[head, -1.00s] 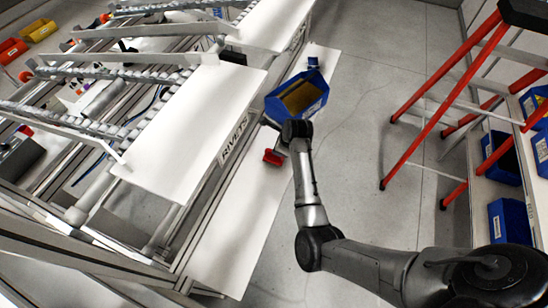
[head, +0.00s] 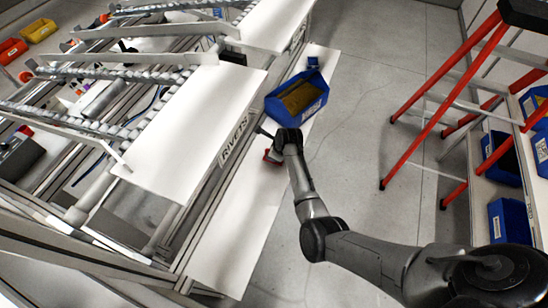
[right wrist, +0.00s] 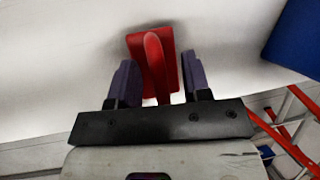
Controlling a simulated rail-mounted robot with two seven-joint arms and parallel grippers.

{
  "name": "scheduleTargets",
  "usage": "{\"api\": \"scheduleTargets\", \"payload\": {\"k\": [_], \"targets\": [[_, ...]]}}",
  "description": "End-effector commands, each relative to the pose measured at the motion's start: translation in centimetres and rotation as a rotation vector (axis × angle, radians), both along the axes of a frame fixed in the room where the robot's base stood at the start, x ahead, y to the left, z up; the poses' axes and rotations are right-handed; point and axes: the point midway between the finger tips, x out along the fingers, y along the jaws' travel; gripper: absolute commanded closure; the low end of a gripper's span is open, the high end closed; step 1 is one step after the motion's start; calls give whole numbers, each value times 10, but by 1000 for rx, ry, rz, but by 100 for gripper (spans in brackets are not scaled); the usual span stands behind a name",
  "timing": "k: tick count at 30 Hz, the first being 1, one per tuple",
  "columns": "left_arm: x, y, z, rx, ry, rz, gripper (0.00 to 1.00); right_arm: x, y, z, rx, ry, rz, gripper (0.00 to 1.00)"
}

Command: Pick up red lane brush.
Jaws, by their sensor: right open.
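The red lane brush (head: 271,156) lies on a narrow white shelf below the RIVETS station, mostly covered by my right gripper (head: 268,142) in the head view. In the right wrist view the brush (right wrist: 150,62) has a red block and a raised red handle pointing toward me. My right gripper (right wrist: 159,68) is open, with its two dark fingers on either side of the handle. Gaps show between the fingers and the handle, and I see no grip on it. My left gripper is not in view.
A blue bin (head: 299,97) with brownish contents stands on the same shelf, just beyond the brush; its blue wall (right wrist: 297,42) shows at upper right in the wrist view. The white RIVETS board (head: 190,130) is to the left. A red ladder (head: 440,100) stands right.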

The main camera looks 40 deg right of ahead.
Motion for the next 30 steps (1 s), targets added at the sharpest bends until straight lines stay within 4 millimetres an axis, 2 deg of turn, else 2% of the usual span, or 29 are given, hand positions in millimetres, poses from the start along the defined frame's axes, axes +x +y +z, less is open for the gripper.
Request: {"api": "scheduleTargets", "payload": {"k": [3, 17, 30], "targets": [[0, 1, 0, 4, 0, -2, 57, 0, 0, 0, 0, 0, 0, 57], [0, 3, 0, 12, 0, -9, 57, 0, 0, 0, 1, 1, 0, 100], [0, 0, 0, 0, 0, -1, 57, 0, 0, 4, 0, -1, 0, 100]]}}
